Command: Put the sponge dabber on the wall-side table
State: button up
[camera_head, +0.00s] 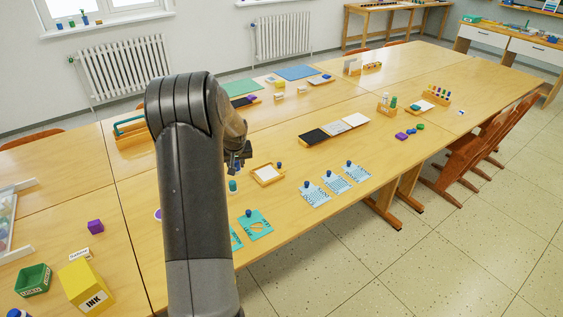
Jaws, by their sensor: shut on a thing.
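My gripper (239,160) hangs over the near middle of the long wooden table, partly hidden by my own arm. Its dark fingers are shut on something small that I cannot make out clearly. A small teal piece with a dark top (233,185) shows just below the fingers; I cannot tell whether it is held or stands on the table. No sponge dabber can be identified with certainty. A narrow wooden table (395,9) stands against the far wall, and a desk with white drawers (510,45) stands at the far right.
The long table (330,210) carries a small framed tray (267,174), blue-patterned cards (335,182) with knobbed stamps, a dark-and-white tray (335,130) and a yellow ink box (86,285). Wooden chairs (480,145) line its right side. The speckled floor at lower right is clear.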

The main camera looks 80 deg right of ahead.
jog(key=w+f, duration=0.2)
jog(key=w, duration=0.2)
jog(key=w+f, duration=0.2)
jog(key=w, duration=0.1)
jog(key=w+f, duration=0.3)
jog(key=w, duration=0.1)
jog(key=shift+w+d, duration=0.25)
jog(key=shift+w, duration=0.05)
jog(key=shift+f, duration=2)
jog(key=shift+f, duration=0.15)
jog(key=o, duration=0.9)
jog(key=shift+o, duration=0.2)
jog(key=v, duration=1.2)
